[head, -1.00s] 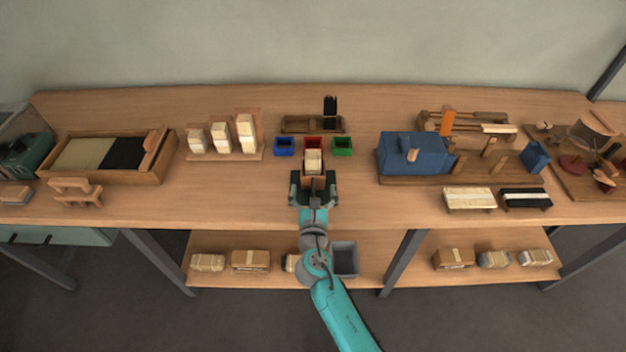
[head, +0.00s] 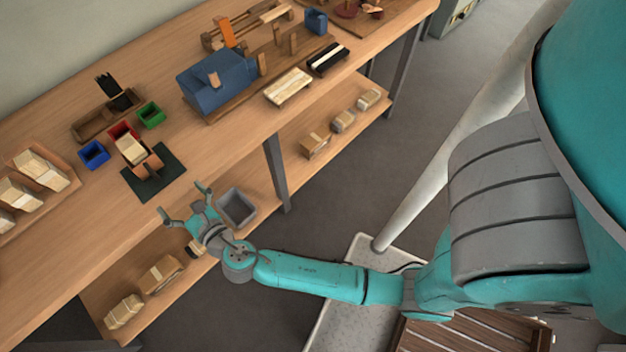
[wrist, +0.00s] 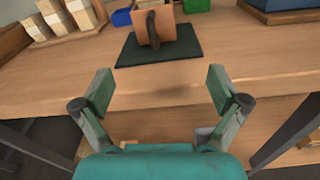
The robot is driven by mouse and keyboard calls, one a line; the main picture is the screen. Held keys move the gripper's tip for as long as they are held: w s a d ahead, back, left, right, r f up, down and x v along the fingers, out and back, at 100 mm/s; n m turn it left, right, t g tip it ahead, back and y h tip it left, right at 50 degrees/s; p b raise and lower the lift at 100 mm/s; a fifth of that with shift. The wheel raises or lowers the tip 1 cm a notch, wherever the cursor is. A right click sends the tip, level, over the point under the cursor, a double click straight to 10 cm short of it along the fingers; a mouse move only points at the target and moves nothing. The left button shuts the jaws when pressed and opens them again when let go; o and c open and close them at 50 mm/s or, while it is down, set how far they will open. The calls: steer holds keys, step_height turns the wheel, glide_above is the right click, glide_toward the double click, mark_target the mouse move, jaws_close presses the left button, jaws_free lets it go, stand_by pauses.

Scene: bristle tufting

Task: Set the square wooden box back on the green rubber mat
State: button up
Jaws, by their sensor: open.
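The square wooden box (head: 143,170) stands at the back part of the dark green rubber mat (head: 165,182) in the head view, with a cream bundle (head: 131,149) at its far side. In the wrist view the box (wrist: 163,24) shows its brown front face and a dark upright handle, over the back part of the mat (wrist: 160,56). Whether its rear overhangs the mat's back edge is hard to tell. My gripper (head: 184,203) is open and empty, in front of the table's edge and apart from the box. Its two spread fingers (wrist: 160,90) also show in the wrist view.
Blue (head: 94,154), red (head: 121,130) and green (head: 151,114) bins stand behind the box. A rack of cream blocks (head: 40,170) is left, a blue machine (head: 215,82) right. A grey bin (head: 237,206) sits on the lower shelf. The tabletop in front of the mat is clear.

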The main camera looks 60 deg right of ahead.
steer(key=s+d+f+m+g+y, duration=0.1)
steer(key=s+f+m+y, duration=0.15)
steer(key=s+m, duration=0.7)
steer(key=s+d+f+m+g+y, duration=0.1)
steer(key=s+f+m+g+y, duration=0.2)
steer(key=s, duration=1.1)
steer(key=s+d+r+m+t, duration=0.1)
steer(key=s+r+m+t, duration=0.1)
steer(key=s+r+m, duration=1)
steer(key=s+m, duration=0.4)
steer(key=m, duration=0.2)
steer(key=shift+s+r+m+h, duration=0.15)
steer(key=shift+r+m+h, duration=0.2)
steer(key=shift+r, duration=0.05)
